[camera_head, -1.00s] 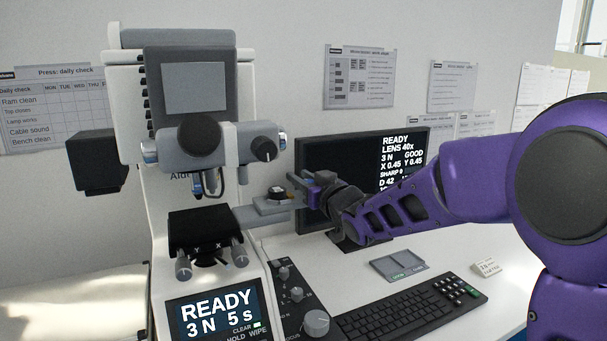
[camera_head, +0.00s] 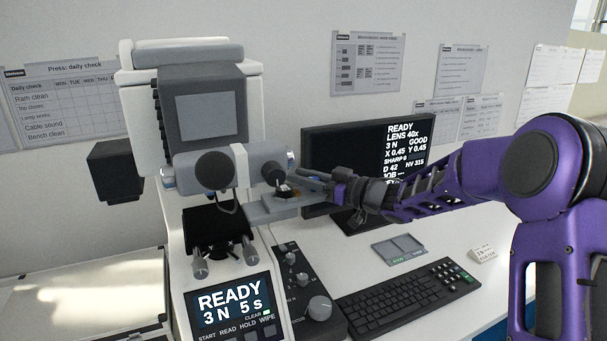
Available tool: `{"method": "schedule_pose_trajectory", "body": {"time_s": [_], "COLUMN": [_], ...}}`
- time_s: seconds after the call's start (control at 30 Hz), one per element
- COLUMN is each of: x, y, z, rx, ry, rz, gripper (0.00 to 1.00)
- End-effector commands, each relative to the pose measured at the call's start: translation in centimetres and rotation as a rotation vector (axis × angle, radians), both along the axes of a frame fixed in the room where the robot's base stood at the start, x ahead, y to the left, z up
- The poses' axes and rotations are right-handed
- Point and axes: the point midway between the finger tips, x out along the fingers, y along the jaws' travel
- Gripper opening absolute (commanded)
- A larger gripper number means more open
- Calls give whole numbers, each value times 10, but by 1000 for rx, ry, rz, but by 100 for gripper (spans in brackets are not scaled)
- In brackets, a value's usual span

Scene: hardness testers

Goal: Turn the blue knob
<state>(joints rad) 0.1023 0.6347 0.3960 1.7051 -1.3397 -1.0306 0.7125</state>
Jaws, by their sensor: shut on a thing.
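The tester (camera_head: 205,85) stands left of centre. Its horizontal grey barrel (camera_head: 235,168) carries a dark round knob (camera_head: 211,169) and a smaller dark knob (camera_head: 274,173), with bluish rings at its ends. A grey side arm (camera_head: 268,212) below bears a small dark-topped knob (camera_head: 284,191) with a pale base. No plainly blue knob can be made out. My gripper (camera_head: 296,183) reaches in from the right, and its fingers are closed at the small dark-topped knob. The fingers partly hide it, and its true colour is unclear.
A monitor (camera_head: 366,150) stands close behind my gripper. Below are a black control panel (camera_head: 303,285) with knobs, a keyboard (camera_head: 410,297) and a small grey tray (camera_head: 399,249). A black stage (camera_head: 216,228) sits under the barrel. The white bench at right is partly clear.

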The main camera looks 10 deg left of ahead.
Motion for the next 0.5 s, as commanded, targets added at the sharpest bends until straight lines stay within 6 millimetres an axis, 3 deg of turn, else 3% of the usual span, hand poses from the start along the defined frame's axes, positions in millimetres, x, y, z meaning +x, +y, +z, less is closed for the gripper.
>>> {"method": "schedule_pose_trajectory", "body": {"time_s": [0.4,0.43,0.5], "x": [0,0,0], "y": [1,1,1], "z": [3,3,3], "rx": [5,5,4], "ry": [-5,-5,-4], "rz": [6,6,6], "gripper": [0,38,51]}}
